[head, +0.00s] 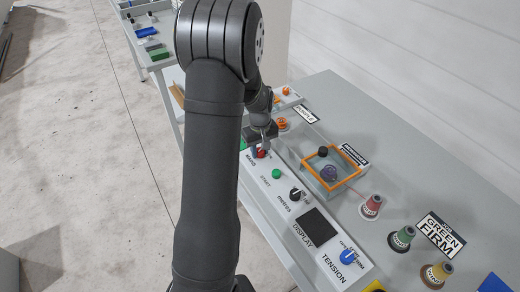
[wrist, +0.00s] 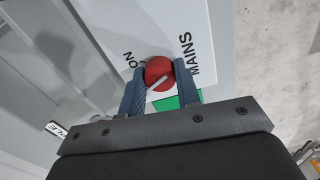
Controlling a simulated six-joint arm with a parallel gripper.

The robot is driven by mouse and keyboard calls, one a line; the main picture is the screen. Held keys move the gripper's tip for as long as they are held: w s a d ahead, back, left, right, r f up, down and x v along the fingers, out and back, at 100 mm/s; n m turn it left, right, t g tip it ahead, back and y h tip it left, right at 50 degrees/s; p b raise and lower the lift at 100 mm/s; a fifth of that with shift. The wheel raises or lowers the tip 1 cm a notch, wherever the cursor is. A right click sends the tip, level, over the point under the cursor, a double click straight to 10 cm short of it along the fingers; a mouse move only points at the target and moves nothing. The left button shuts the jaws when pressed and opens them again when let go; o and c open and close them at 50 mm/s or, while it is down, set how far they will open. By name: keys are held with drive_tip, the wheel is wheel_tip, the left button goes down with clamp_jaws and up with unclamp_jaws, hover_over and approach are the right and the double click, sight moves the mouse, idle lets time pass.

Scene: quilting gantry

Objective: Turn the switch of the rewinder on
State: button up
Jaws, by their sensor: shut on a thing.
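The mains switch is a round red knob with a white pointer line, on the light panel of the rewinder. In the wrist view the red knob (wrist: 159,70) sits between the two fingers of my gripper (wrist: 157,76), which is shut on it. The word ON is printed to its left and MAINS to its right. A green patch (wrist: 166,103) shows just below the knob, partly hidden by my gripper. In the head view the red knob (head: 262,154) shows just under my gripper (head: 261,147) at the panel's far end, partly covered by it.
Along the panel (head: 259,199) run a green START button (head: 276,174), a black metres knob (head: 296,194), a dark display (head: 318,225) and a blue tension knob (head: 347,257). An orange-rimmed tray (head: 347,183) and cones of red (head: 371,206) and green (head: 401,238) thread stand to the right.

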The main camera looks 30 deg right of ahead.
sight(260, 151)
drive_tip(key=m, duration=1)
drive_tip(key=shift+m, duration=0.3)
idle(0.4)
drive_tip(key=o, duration=1)
drive_tip(key=shift+r, duration=0.1)
wheel_tip(260, 151, up, 17)
drive_tip(key=shift+r, duration=0.15)
